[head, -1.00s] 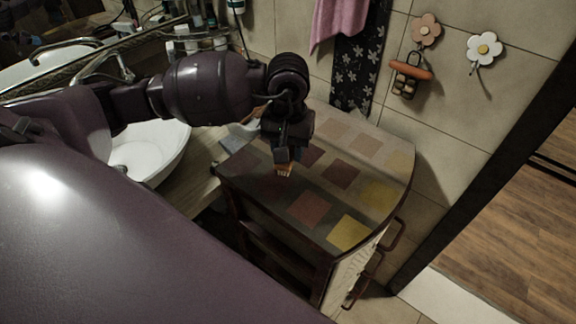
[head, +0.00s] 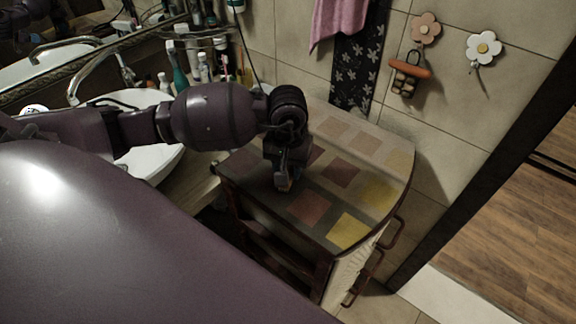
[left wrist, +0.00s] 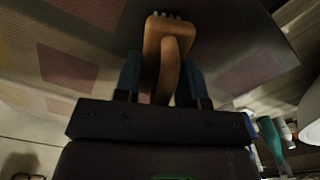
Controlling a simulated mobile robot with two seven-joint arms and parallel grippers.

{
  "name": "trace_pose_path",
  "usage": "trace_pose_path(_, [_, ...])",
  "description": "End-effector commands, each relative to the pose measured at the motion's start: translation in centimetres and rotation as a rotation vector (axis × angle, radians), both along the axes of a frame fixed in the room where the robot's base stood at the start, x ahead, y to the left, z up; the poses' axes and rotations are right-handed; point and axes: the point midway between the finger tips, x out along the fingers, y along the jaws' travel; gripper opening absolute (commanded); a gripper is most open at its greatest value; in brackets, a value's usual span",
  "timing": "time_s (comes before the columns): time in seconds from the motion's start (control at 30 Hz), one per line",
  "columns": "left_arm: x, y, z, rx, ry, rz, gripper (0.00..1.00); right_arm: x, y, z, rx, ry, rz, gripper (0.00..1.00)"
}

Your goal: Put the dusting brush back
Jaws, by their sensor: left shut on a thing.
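The dusting brush (left wrist: 170,48) has a brown-orange handle and pale bristle tips at its far end in the left wrist view. My left gripper (left wrist: 160,85) is shut on it, with a blue-edged finger on each side. In the head view my left gripper (head: 285,178) points down, low over the left part of the patterned cabinet top (head: 340,172). The brush is mostly hidden there by the gripper. I cannot tell whether it touches the top. My right gripper is not in view.
A white basin (head: 150,160) lies left of the cabinet, with bottles (head: 203,68) behind it. A pink towel (head: 338,20) and flower hooks (head: 484,48) hang on the wall. The cabinet top's right part is clear. Handles (head: 392,235) stick out from its front.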

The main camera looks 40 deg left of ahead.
Motion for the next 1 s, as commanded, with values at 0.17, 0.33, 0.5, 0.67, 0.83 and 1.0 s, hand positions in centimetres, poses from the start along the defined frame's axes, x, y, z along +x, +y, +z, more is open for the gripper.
trace_pose_path(0.17, [0.0,0.0,-0.2,0.000,0.000,0.000,0.48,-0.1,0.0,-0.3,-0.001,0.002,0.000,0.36])
trace_pose_path(0.33, [0.0,0.0,-0.2,0.000,0.000,0.000,0.63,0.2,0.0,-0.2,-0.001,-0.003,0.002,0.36])
trace_pose_path(0.5, [0.0,0.0,-0.1,0.000,0.000,0.000,0.63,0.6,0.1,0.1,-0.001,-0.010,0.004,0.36])
trace_pose_path(0.67, [0.0,0.0,0.2,0.000,0.001,0.000,0.63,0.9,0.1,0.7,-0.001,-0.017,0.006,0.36])
trace_pose_path(0.83, [0.1,0.1,2.6,0.002,-0.006,-0.002,0.63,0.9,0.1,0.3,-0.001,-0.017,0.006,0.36])
trace_pose_path(1.0, [0.1,0.1,6.0,0.002,-0.006,0.000,0.63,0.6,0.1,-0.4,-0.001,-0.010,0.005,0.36])
